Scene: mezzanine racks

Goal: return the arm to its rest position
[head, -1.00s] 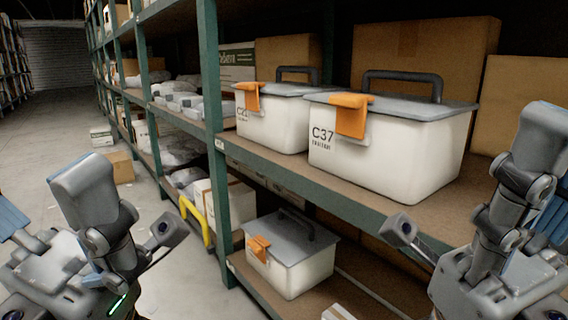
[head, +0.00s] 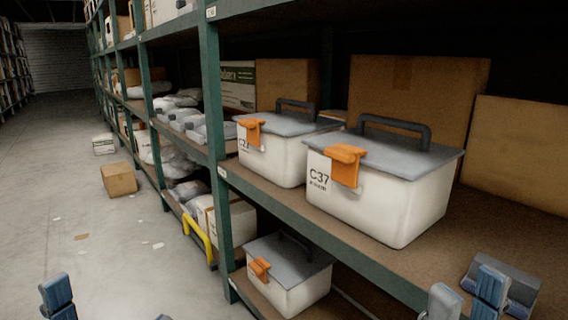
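My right gripper (head: 466,295) shows at the lower right, in front of the shelf edge. Its blue and grey fingertips stand apart with nothing seen between them.
A white bin marked C37 (head: 360,205) with an orange latch stands on the middle shelf, beside a similar bin (head: 275,160). Another bin (head: 297,290) stands on the lower shelf. A green rack post (head: 213,130) rises nearby. The aisle floor (head: 60,190) is mostly open.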

